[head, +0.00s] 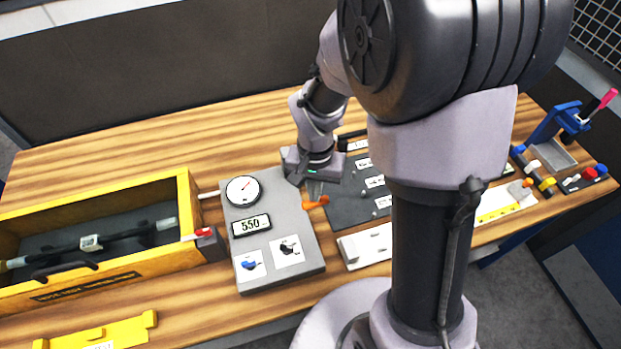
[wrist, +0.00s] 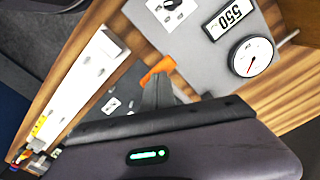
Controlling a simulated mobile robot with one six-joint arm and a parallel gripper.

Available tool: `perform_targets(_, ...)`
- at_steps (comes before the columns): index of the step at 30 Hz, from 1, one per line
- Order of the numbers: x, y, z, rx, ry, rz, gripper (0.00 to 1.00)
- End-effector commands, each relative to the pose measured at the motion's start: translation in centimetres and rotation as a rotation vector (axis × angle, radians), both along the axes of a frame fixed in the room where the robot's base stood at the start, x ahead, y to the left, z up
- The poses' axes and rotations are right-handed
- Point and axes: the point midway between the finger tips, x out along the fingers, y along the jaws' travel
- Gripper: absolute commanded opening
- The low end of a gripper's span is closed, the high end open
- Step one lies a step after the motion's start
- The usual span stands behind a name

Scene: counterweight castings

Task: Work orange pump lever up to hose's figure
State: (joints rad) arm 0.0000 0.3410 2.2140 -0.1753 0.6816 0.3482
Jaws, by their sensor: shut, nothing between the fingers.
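The grey pump panel (head: 275,274) lies on the wooden bench, with a round white dial gauge (head: 243,190) and a display (head: 251,226) that reads 550. The orange pump lever (head: 315,202) sticks out at the panel's right edge. My gripper (head: 318,191) is shut and empty, its fingers pointing down close beside the lever. In the wrist view the orange lever (wrist: 158,71) shows just past my fingertips (wrist: 157,84); whether they touch it I cannot tell. The hose (head: 105,238) lies in the yellow open box (head: 188,205) at the left, with a small tag on it that is too small to read.
A red-tipped fitting (head: 203,234) sits between box and panel. A dark mat (head: 345,211) with small labels lies right of the panel, partly hidden by my arm. A yellow lid piece (head: 100,332) lies at the front left. A blue stand (head: 553,122) is at the far right.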

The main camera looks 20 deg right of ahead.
Motion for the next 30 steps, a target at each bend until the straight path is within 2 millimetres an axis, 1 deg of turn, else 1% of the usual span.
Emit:
perform_targets(1, 0.1, 0.0, -0.4, 0.0, -0.002, 0.001, 0.0)
perform_targets(17, 0.1, 0.0, -2.8, 0.0, -0.002, 0.001, 0.0)
perform_targets(26, 0.1, 0.0, -2.4, 0.0, -0.002, 0.001, 0.0)
perform_targets(30, 0.1, 0.0, -1.3, 0.0, -0.002, 0.001, 0.0)
